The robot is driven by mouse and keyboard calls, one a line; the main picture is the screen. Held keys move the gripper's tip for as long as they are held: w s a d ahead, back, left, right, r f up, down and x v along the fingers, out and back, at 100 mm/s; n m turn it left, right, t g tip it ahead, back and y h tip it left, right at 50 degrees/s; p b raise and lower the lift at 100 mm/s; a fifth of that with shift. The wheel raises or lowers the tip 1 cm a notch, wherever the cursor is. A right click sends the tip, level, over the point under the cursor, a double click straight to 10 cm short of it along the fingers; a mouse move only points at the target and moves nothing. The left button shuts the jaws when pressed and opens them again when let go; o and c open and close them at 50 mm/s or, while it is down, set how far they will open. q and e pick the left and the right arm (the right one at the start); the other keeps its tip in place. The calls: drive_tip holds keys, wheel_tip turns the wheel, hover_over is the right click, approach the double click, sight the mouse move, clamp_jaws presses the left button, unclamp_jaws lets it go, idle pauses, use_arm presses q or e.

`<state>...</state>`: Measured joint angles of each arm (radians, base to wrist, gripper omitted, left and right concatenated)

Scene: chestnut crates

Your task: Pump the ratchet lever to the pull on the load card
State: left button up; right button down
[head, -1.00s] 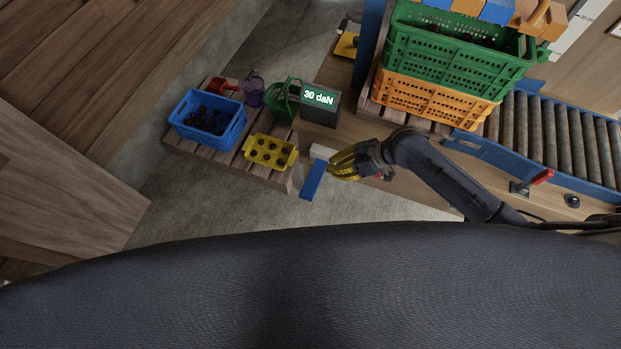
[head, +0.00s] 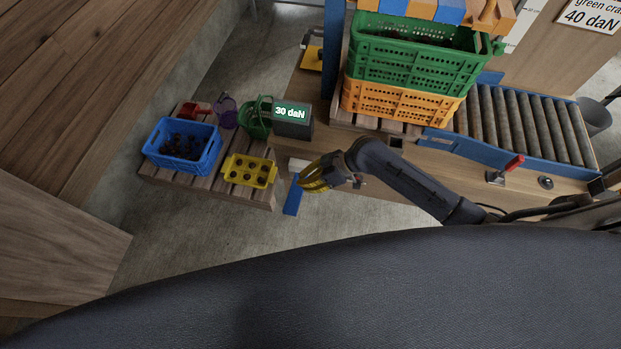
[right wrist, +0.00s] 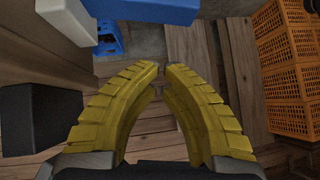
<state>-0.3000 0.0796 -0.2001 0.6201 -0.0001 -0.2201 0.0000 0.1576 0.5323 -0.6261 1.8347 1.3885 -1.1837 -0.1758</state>
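The load card (head: 590,17) at the top right of the head view reads "40 daN" under partly cut-off "green cra" text. A dark display box (head: 292,121) reads "30 daN". A blue lever bar (head: 292,196) with a pale part at its upper end sticks out at the bench's front edge. My right gripper (head: 303,179), with yellow fingers, is just right of the bar. In the right wrist view its fingertips (right wrist: 162,68) nearly meet with nothing between them. The blue bar (right wrist: 152,12) lies beyond the tips, apart from them. My left gripper is not in view.
A green crate (head: 415,72) is stacked on an orange crate (head: 400,103), with a strap piece over the top. A roller conveyor (head: 520,125) is to the right. A blue crate (head: 209,157) and a yellow tray (head: 232,172) sit on the slatted stand at left.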

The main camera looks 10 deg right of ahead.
hover_over(293, 199)
drive_tip(key=f, duration=0.6)
drive_tip(key=shift+w, duration=0.3)
drive_tip(key=shift+s+f, duration=0.2)
drive_tip(key=shift+f, duration=0.8)
